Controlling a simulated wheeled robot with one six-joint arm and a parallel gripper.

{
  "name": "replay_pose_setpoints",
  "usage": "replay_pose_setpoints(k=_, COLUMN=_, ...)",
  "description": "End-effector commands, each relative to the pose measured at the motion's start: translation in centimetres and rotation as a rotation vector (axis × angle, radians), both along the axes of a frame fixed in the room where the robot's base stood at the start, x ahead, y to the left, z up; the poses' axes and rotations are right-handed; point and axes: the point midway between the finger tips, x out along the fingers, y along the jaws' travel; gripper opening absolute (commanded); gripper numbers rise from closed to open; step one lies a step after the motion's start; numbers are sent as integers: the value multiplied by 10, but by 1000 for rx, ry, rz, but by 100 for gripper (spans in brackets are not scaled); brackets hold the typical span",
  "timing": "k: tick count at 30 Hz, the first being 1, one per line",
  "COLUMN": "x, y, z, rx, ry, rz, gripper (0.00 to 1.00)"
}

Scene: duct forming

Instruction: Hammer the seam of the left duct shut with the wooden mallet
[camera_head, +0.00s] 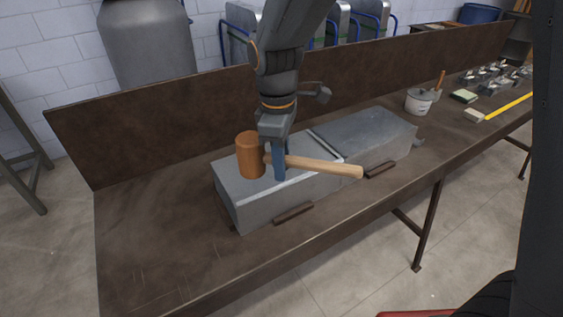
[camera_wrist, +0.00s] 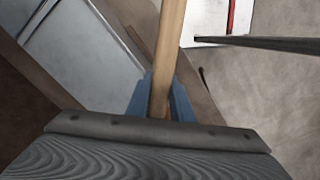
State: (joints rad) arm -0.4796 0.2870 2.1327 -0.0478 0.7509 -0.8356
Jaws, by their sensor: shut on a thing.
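The wooden mallet has an orange-brown head (camera_head: 251,155) and a pale handle (camera_head: 325,166). My gripper (camera_head: 279,166) is shut on the handle near the head, above the left duct. In the wrist view the handle (camera_wrist: 170,45) stands between the blue fingers (camera_wrist: 160,100). The left duct (camera_head: 248,203) is a grey sheet-metal box on the bench, with a lighter seam strip (camera_head: 270,191) along its top front edge. The mallet head is over the left part of its top; whether it touches is hard to tell. Part of the top is hidden behind my gripper.
A second grey duct (camera_head: 375,138) adjoins on the right. Brown brackets (camera_head: 293,213) sit along the front.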

Motion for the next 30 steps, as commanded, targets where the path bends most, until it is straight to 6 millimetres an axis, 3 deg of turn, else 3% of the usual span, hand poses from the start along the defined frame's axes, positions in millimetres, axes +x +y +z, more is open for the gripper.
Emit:
replay_pose_setpoints(k=5, x=1, y=0, z=-3, rx=0, ry=0, rz=0, gripper=0)
replay_pose_setpoints(k=12, x=1, y=0, z=-66, rx=-1, ry=3, rz=0, gripper=0)
replay_pose_setpoints(k=16, x=1, y=0, z=-91, rx=-1, ry=1, rz=0, gripper=0)
replay_pose_setpoints(k=23, x=0, y=0, z=-71, rx=1, ry=-1, rz=-1, gripper=0)
replay_pose_setpoints(k=30, x=-1, y=0, z=-35, rx=2, ry=-2, rz=-1, gripper=0)
